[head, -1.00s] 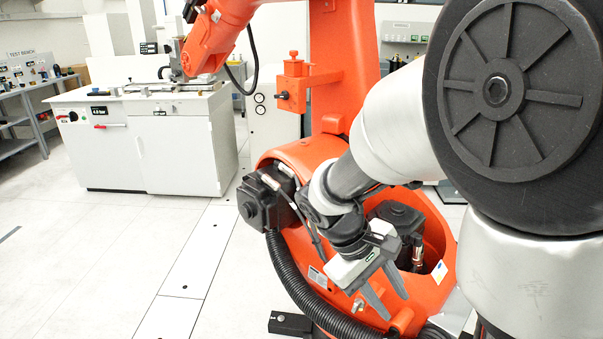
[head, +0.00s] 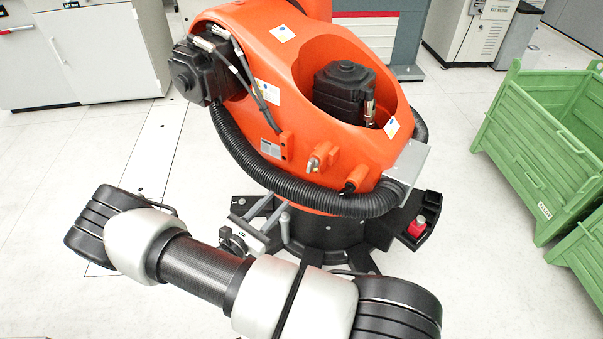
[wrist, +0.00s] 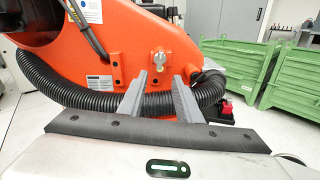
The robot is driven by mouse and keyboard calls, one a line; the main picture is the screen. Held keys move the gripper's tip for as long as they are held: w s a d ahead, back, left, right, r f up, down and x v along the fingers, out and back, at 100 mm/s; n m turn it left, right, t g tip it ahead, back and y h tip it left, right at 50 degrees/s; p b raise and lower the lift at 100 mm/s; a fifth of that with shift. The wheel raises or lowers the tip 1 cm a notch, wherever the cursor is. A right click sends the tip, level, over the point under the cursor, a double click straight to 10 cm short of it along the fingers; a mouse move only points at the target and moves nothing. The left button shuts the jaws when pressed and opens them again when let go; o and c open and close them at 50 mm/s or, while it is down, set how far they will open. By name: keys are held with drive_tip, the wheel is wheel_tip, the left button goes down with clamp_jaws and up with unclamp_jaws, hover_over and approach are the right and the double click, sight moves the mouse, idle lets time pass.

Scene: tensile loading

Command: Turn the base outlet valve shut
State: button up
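A small silvery metal fitting (head: 313,163), which looks like the outlet valve, sticks out low on the front of the orange machine base (head: 284,84). It also shows in the wrist view (wrist: 160,61), just beyond the fingertips and roughly centred between them. Its exact handle position is too small to tell. My gripper (head: 272,207) is in front of the base and below the fitting. In the wrist view my gripper (wrist: 160,78) has its two grey fingers apart with nothing between them. I see no contact with the fitting.
A black corrugated hose (head: 290,188) curves around the base below the fitting, close beyond my fingers. A red block (head: 417,227) sits on a black bracket at right. Green crates (head: 531,156) stand further right. White cabinets (head: 85,45) stand back left. Floor at left is clear.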

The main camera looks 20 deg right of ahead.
sight(309, 166)
drive_tip(key=b+x, duration=0.2)
drive_tip(key=x, duration=1.5)
drive_tip(key=shift+w+d, duration=0.1)
drive_tip(key=shift+d, duration=0.05)
clamp_jaws()
